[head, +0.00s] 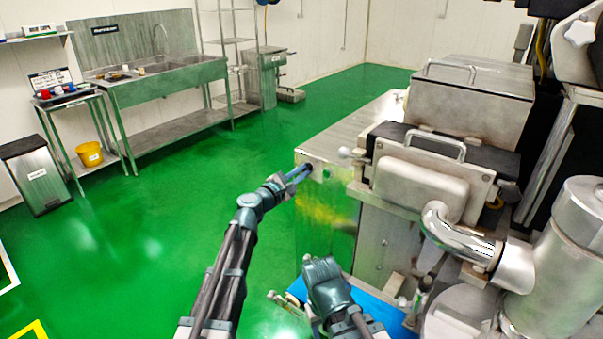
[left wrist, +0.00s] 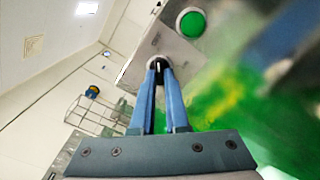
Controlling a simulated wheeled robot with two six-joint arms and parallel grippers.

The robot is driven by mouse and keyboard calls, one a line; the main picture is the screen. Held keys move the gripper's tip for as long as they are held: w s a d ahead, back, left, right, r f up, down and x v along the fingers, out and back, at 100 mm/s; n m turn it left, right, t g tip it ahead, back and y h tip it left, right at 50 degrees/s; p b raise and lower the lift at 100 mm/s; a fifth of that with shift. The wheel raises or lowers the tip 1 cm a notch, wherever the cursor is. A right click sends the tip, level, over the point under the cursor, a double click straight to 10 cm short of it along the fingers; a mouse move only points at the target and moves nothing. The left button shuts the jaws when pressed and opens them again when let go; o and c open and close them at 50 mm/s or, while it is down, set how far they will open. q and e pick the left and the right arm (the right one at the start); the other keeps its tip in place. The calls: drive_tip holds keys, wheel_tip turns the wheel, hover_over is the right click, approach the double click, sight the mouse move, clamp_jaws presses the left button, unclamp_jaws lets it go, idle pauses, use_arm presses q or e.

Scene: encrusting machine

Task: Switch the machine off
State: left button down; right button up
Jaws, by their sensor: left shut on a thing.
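The machine's steel cabinet (head: 312,215) stands right of centre in the head view. A dark round switch knob (left wrist: 157,63) sits on its end panel in the left wrist view, close to the panel's edge. A green button (left wrist: 191,22) is beside the knob on the same panel. My left gripper (head: 304,171) reaches the panel's upper part, and its blue fingers (left wrist: 160,68) are shut on the knob, partly covering it. The knob's exact setting cannot be read. My right arm is low in the middle of the head view; its fingers do not show.
The machine's steel hopper (head: 470,100) and curved pipe (head: 460,240) stand at the right. A sink bench (head: 165,85), a small table with coloured items, a yellow bucket (head: 89,154) and a bin (head: 36,172) are at the left. The green floor between is clear.

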idle(0.5)
use_arm(q)
drive_tip(key=c, duration=0.9)
unclamp_jaws()
drive_tip(key=shift+s, duration=0.1)
drive_tip(key=v, duration=1.3)
drive_tip(key=shift+s+a, duration=0.3)
